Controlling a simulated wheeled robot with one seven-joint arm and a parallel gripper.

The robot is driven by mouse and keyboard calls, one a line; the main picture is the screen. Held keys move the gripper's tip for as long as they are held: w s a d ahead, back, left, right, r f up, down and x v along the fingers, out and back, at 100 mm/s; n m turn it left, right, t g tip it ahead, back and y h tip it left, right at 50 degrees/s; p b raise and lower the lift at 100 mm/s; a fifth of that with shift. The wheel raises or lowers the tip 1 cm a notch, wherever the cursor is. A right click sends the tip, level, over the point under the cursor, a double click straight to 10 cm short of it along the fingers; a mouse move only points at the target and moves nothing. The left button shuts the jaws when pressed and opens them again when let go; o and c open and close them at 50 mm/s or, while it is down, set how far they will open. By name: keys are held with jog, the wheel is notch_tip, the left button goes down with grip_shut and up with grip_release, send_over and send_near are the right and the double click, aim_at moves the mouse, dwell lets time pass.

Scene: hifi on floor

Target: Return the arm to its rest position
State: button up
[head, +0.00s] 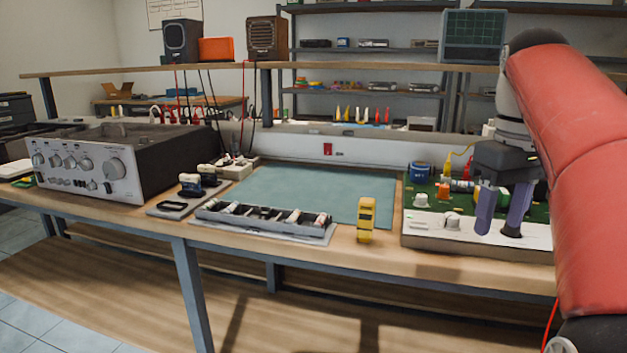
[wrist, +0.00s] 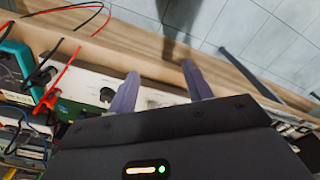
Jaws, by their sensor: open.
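My red arm comes in from the right in the head view and ends in my gripper (head: 503,222). Its two purple-grey fingers are spread apart with nothing visible between them. I cannot tell how far the fingertips are from the unit. The wrist view also shows my gripper (wrist: 160,85), its fingers apart near the bench edge, with the floor beyond.
A yellow meter (head: 366,219) stands near the front edge, left of the board. A parts tray (head: 318,236) lies beside the teal mat (head: 300,190). A silver amplifier (head: 75,170) is at the left. A shelf (head: 350,68) spans above the bench. Red and black cables (wrist: 62,70) lie near the gripper.

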jog(key=s+a+f+m+t, duration=0.1)
jog(key=s+a+f, duration=0.2)
jog(key=f, duration=0.4)
jog(key=s+a+f+m+t, duration=0.1)
jog(key=s+a+f+t, duration=0.1)
jog(key=s+a+f, duration=0.2)
jog(key=s+a+f+m+t, duration=0.1)
jog(key=s+a+f, duration=0.3)
jog(key=f, duration=0.8)
jog(key=shift+s+a+m+t, duration=0.25)
jog(key=shift+s+t, duration=0.35)
jog(key=shift+s, duration=0.6)
jog(key=shift+r, duration=0.1)
jog(key=shift+c, duration=0.4)
